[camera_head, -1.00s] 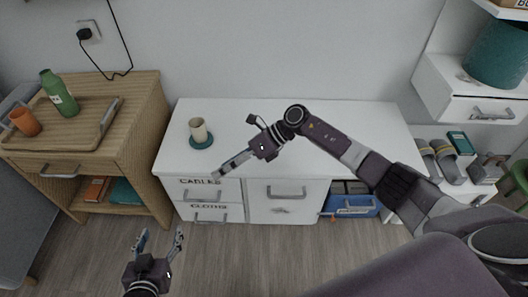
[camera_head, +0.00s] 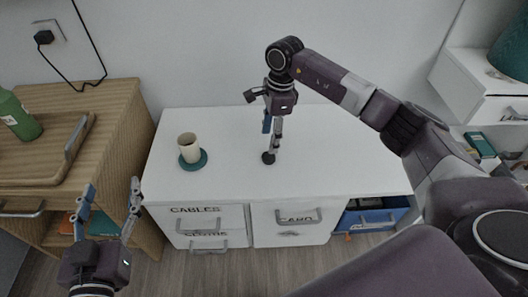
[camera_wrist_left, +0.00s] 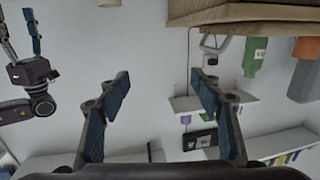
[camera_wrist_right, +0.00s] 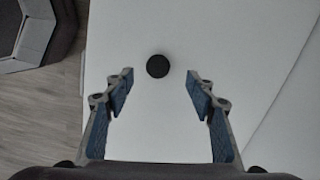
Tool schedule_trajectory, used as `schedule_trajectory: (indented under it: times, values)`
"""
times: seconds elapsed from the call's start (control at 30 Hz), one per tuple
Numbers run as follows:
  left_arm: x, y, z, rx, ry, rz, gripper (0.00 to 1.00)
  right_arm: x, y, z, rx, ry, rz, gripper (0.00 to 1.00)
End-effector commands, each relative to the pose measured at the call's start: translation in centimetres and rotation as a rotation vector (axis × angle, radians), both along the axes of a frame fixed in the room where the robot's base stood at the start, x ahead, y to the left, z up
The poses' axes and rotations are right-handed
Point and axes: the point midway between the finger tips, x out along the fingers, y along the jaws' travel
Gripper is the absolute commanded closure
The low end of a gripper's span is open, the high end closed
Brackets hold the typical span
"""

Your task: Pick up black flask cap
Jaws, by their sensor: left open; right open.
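The black flask cap (camera_head: 268,157) is a small dark round piece on the white desk top (camera_head: 335,150). In the right wrist view the cap (camera_wrist_right: 158,66) lies just beyond and between the fingertips. My right gripper (camera_head: 272,128) points down at the cap and is open and empty; it also shows in the right wrist view (camera_wrist_right: 158,85). A gap to the cap cannot be judged exactly. My left gripper (camera_head: 110,190) is open and empty, low at the left in front of the wooden cabinet; it also shows in the left wrist view (camera_wrist_left: 163,85).
A cream cup (camera_head: 189,147) stands on a teal coaster (camera_head: 202,160) left of the cap. A green bottle (camera_head: 19,117) and a tray (camera_head: 72,140) are on the wooden cabinet (camera_head: 120,105). The desk right of the cap is clear.

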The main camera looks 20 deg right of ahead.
Motion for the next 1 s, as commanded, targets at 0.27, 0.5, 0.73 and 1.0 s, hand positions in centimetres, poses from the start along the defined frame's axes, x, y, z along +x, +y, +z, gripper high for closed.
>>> schedule_trajectory:
  times: [0.27, 0.5, 0.73, 1.0]
  values:
    - [0.2, -0.4, 2.6, -0.03, -0.117, -0.007, 0.41, 0.0, 0.2, -2.0, 0.003, 0.002, -0.002, 0.49]
    - [0.0, -0.7, 5.0, -0.061, -0.233, -0.015, 0.41, 0.0, 0.2, -3.5, 0.004, 0.003, -0.002, 0.49]
    - [-1.1, -0.9, 9.1, -0.112, -0.42, -0.025, 0.41, -0.1, 0.1, -5.6, 0.005, 0.003, -0.001, 0.49]
    - [-2.4, -0.9, 12.0, -0.15, -0.557, -0.032, 0.41, 0.0, 0.3, -7.2, 0.004, 0.002, -0.003, 0.49]
